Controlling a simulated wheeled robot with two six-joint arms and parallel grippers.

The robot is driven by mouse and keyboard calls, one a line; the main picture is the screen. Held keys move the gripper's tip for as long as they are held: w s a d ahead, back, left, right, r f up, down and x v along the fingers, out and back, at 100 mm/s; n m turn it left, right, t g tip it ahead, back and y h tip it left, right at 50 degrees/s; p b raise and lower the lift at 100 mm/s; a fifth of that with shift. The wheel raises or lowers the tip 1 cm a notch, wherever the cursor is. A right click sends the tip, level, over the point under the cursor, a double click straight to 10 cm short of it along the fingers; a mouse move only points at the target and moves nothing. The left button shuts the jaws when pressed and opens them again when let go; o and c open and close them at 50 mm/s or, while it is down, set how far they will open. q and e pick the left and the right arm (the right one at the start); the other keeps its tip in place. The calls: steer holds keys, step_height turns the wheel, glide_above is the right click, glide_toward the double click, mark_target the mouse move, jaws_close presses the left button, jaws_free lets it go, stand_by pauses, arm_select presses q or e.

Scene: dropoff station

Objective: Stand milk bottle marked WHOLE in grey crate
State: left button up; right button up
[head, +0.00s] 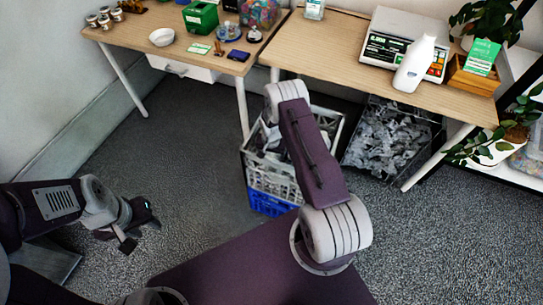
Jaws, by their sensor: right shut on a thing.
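A white milk bottle (415,64) stands on the right-hand table, in front of the scale. I cannot read any marking on it. A light grey crate (270,180) stands on the floor by the tables, stacked on a blue crate (268,204). My right arm crosses in front of the grey crate and covers part of it, so its contents are only partly visible. My right gripper does not show, and anything in it is hidden. My left gripper (139,229) is low at the left, over the floor, open and empty, far from crate and bottle.
A scale (380,47) and a wooden box with a green card (482,57) flank the bottle. A dark crate of crumpled paper (385,140) sits under the right table. The left table holds a white bowl (162,37) and a green box (201,17). The floor at left is clear.

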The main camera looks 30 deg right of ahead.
steer(key=o, duration=2.1)
steer(key=shift+c, duration=0.2)
